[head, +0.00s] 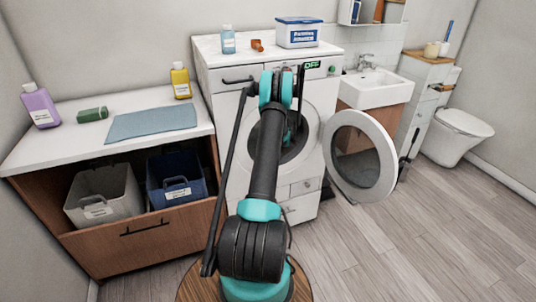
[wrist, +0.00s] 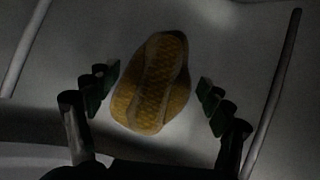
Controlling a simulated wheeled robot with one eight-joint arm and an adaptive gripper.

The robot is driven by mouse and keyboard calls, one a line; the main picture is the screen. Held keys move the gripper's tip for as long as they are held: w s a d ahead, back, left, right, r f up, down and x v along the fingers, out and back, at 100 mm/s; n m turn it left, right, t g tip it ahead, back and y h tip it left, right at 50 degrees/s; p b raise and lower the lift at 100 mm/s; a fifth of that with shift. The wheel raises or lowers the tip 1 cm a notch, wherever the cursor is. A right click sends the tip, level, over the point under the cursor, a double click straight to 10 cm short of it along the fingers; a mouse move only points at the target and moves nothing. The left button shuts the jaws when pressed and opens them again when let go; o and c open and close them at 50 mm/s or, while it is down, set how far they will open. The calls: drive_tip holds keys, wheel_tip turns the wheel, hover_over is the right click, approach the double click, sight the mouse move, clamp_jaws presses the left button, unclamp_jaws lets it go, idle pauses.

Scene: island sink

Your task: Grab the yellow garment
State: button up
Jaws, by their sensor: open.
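The yellow garment (wrist: 152,85) lies as a small folded or bunched bundle on a grey surface in the dim wrist view. My gripper (wrist: 157,90) is open, with one dark finger on each side of the garment. Gaps show between both fingers and the cloth, so neither finger appears to touch it. In the head view my arm reaches to the open washing machine (head: 310,130), and the gripper end shows only partly at the door opening. The garment is not visible in the head view.
The round washer door (head: 387,157) stands open to the right. A counter (head: 60,150) on the left bears a blue cloth (head: 150,122) and bottles. Below it are a grey basket (head: 104,192) and a blue basket (head: 177,181). A sink (head: 375,88) is behind the door.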

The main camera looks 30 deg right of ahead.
drive_tip(key=c, duration=1.3)
drive_tip(key=shift+r, duration=0.1)
